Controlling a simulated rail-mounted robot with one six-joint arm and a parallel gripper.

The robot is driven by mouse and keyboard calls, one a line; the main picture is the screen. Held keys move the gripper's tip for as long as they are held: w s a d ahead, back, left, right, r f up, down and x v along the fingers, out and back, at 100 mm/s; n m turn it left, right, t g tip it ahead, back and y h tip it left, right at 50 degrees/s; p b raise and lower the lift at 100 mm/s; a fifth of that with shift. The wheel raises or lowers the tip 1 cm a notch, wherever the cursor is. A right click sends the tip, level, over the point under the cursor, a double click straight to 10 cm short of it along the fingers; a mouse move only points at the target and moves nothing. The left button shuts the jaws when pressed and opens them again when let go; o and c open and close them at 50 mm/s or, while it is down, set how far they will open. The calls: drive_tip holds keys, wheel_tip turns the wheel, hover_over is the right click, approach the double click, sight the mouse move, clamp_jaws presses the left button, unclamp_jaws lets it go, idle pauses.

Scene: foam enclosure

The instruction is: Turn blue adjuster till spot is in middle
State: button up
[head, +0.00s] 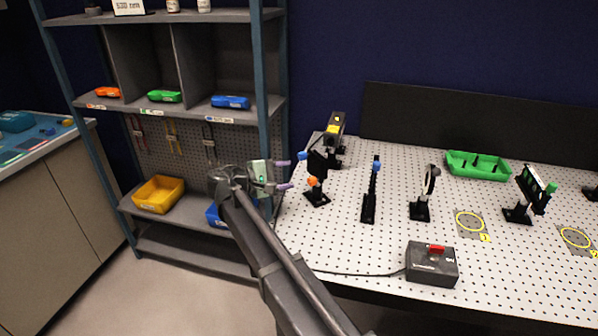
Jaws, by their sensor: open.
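A black optic mount (317,165) stands near the left end of the perforated table. It has a blue adjuster (303,155) at its upper left and an orange knob (312,181) lower down. My gripper (286,175) is open and empty, just left of this mount. Its two purple-tipped fingers point right, toward the mount, and appear apart from the adjuster. A second slim black mount (371,195) also carries a blue part (376,164) near its top. A dark screen-like part with green edges (534,190) stands at the right. I cannot make out a light spot.
A box-shaped device with a yellow label (336,126) stands behind the mount. A lens holder (424,195), green tray (478,166) and control box with red switch (432,264) occupy the table (340,236). A shelf rack (265,90) stands close behind my gripper.

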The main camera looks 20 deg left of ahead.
sight(299, 157)
drive_tip(key=a+r+n+t, duration=0.1)
drive_tip(key=a+r+t, duration=0.1)
drive_tip(key=a, duration=0.3)
drive_tip(key=shift+h, duration=0.4)
drive_tip(key=x, duration=1)
drive_tip(key=shift+s+d+f, duration=0.1)
drive_tip(key=shift+s+d, duration=0.05)
drive_tip(key=shift+d, duration=0.1)
drive_tip(key=shift+c, duration=0.3)
drive_tip(key=c, duration=0.9)
drive_tip(key=shift+o, duration=0.2)
